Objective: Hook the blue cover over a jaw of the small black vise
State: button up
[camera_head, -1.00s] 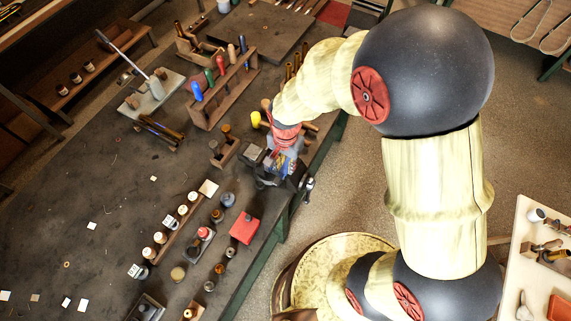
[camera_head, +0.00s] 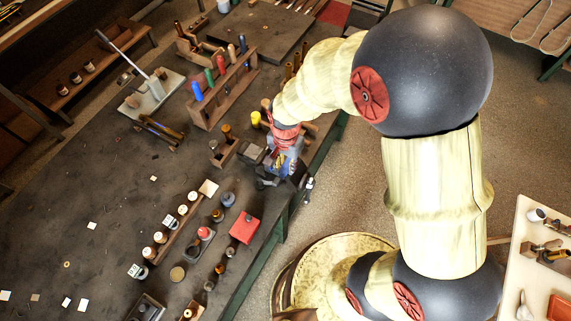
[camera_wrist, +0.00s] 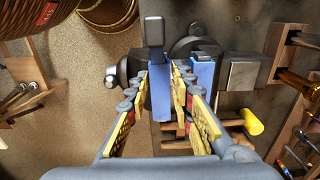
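The small black vise (camera_wrist: 130,68) is clamped at the right edge of the workbench; in the head view, it (camera_head: 262,183) is partly covered by my arm. In the wrist view, a blue cover (camera_wrist: 160,95) lies between the fingertips of my gripper (camera_wrist: 161,72). The fingers close in on both its sides and appear to hold it, at the left jaw side. Its underside and any contact with that jaw are hidden. A second blue piece (camera_wrist: 203,73) sits at the right jaw, just right of my right finger. In the head view, my gripper (camera_head: 284,162) is above the vise.
A yellow-headed hammer (camera_wrist: 250,122) lies close to my right finger. A wooden rack of screwdrivers (camera_head: 222,90) and a red box (camera_head: 244,228) stand on the bench (camera_head: 110,190). Open floor lies beyond the bench's right edge.

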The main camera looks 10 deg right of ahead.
jog(key=o, duration=0.4)
jog(key=shift+r, duration=0.1)
notch_tip(320, 180, up, 12)
dwell(0.6)
dwell(0.5)
